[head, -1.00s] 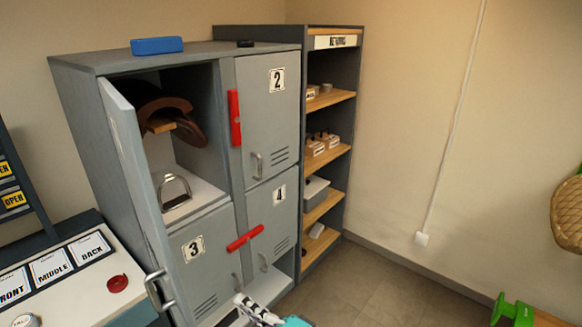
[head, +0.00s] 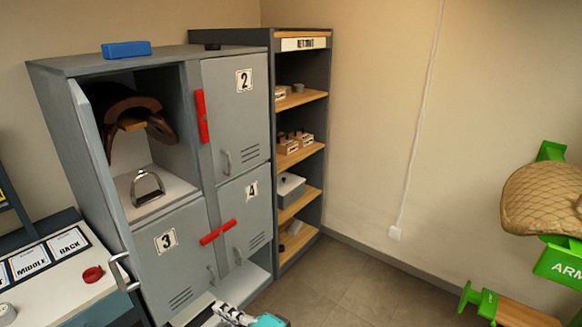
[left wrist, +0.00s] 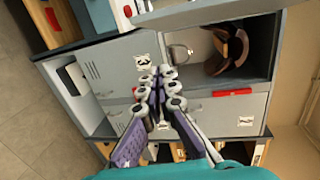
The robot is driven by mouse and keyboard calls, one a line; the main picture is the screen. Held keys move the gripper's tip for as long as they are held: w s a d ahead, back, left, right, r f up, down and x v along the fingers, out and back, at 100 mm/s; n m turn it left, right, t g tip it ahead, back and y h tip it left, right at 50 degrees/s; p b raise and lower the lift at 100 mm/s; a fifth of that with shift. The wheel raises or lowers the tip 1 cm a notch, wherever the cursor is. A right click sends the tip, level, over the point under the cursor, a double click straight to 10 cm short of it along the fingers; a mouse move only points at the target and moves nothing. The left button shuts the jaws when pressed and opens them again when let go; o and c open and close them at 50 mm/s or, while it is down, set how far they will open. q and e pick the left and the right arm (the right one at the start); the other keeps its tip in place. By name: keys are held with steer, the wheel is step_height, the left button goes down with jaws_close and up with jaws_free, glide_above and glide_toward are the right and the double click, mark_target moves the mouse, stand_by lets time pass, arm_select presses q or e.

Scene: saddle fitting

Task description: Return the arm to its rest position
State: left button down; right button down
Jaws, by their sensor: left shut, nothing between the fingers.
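My left gripper (head: 228,313) shows only in part at the bottom edge of the head view, with a teal arm part beside it. In the left wrist view its fingers (left wrist: 160,72) are together and empty, in front of the grey lockers. The open top-left locker holds a brown saddle (head: 135,112) on a wooden rest and a metal stirrup (head: 147,188) on its floor. Both also show in the left wrist view, the saddle (left wrist: 232,45) and the stirrup (left wrist: 180,51). My right gripper is in neither view.
Locker door (head: 103,150) stands open to the left. Red handles mark doors 2 (head: 202,116) and 4 (head: 217,232). A shelf unit (head: 300,148) stands right of the lockers. A green stand (head: 560,262) with a tan woven pad is at far right. The floor between is clear.

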arm_select(q)
steer(key=s+a+f+n+g+h, duration=0.2)
steer(key=s+a+f+g+h, duration=0.1)
steer(key=a+f+h, duration=0.35)
steer(key=s+d+n+h, duration=0.1)
steer(key=h, duration=0.1)
steer(key=s+d+n+h, duration=0.1)
steer(key=s+n+h, duration=0.1)
steer(key=s+d+f+n+t+h, duration=0.1)
steer(key=n+h, duration=0.1)
steer(key=shift+s+h, duration=0.25)
steer(key=shift+h, duration=0.1)
